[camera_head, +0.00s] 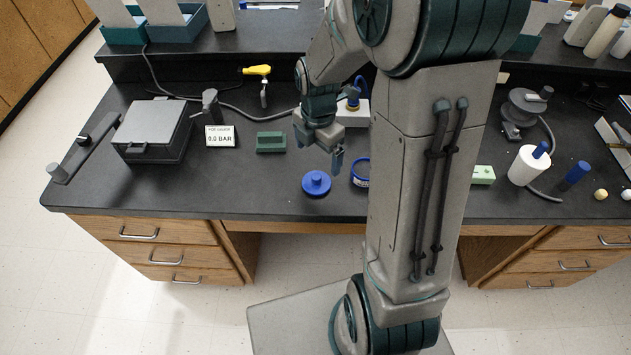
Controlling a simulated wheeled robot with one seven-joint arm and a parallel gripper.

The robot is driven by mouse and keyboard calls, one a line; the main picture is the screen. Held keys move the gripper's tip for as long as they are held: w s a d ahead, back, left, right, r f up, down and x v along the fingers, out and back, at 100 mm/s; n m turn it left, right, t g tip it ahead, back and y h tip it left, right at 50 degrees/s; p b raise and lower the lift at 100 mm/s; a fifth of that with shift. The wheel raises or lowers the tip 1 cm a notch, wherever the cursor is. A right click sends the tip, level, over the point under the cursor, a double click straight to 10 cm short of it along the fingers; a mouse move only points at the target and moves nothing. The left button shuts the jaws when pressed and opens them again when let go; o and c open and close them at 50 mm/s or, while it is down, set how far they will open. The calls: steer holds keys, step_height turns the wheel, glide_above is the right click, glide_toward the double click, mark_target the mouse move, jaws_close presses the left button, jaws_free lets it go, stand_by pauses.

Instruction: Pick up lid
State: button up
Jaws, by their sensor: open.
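A blue round lid (316,183) with a raised knob lies on the black bench top near its front edge. Just right of it is a round container with a blue rim (361,172), partly hidden behind my arm. My gripper (323,157) hangs above and slightly behind the lid in the picture, fingers pointing down, open and empty. It appears apart from the lid; the exact height gap cannot be told.
A green block (270,141) and a 0.0 BAR display (220,136) stand left of the lid. A grey box (152,130) is farther left. The bench front left of the lid is clear.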

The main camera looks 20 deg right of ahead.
mark_target(316, 176)
step_height(316, 176, down, 4)
steer(key=shift+r, duration=0.25)
steer(key=shift+s+a+f, duration=0.15)
steer(key=shift+f, duration=1.2)
steer(key=shift+s+a+f, duration=0.1)
steer(key=shift+f, duration=1.2)
steer(key=c, duration=1.1)
